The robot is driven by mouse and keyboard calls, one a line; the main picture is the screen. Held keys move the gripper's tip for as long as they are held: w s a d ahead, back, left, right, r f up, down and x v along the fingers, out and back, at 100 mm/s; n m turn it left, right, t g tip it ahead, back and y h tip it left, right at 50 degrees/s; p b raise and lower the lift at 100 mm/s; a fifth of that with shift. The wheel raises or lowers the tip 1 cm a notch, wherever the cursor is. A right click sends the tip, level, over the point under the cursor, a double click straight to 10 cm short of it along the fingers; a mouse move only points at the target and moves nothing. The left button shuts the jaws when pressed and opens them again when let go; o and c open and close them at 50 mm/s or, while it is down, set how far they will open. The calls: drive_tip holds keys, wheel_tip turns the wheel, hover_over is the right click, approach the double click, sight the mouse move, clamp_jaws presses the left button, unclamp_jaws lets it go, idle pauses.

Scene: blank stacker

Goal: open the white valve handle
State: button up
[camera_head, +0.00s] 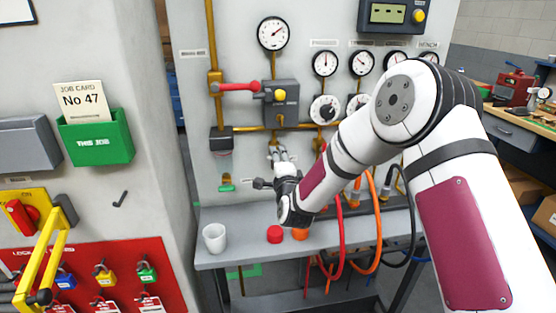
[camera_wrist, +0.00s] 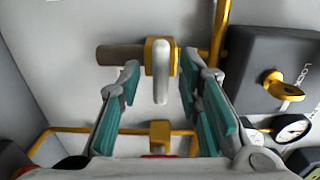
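The white valve handle (camera_wrist: 161,72) shows in the wrist view as a pale, rounded bar standing across a yellow valve body (camera_wrist: 150,56). A brownish pipe stub (camera_wrist: 118,55) leaves the valve body to the left. My gripper (camera_wrist: 159,88) is open, with one teal-padded finger on each side of the handle in the picture. I see a gap on both sides, and cannot tell how far the fingertips reach in depth. In the head view my gripper (camera_head: 276,152) is at the panel, below the grey box; I cannot make out the white handle there.
A grey box (camera_head: 282,98) with a yellow knob sits just above my gripper. A red-handled valve (camera_head: 236,87) is to its upper left. Gauges (camera_head: 272,34) and yellow pipes surround it. Below, a shelf (camera_head: 222,258) holds a white cup (camera_head: 214,238) and a red cap (camera_head: 275,234); hoses hang right.

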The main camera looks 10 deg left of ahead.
drive_tip(key=shift+c, duration=0.4)
clamp_jaws()
drive_tip(key=shift+n, duration=0.3)
drive_tip(key=shift+n+b, duration=2.85)
drive_tip(key=shift+n, duration=5.85)
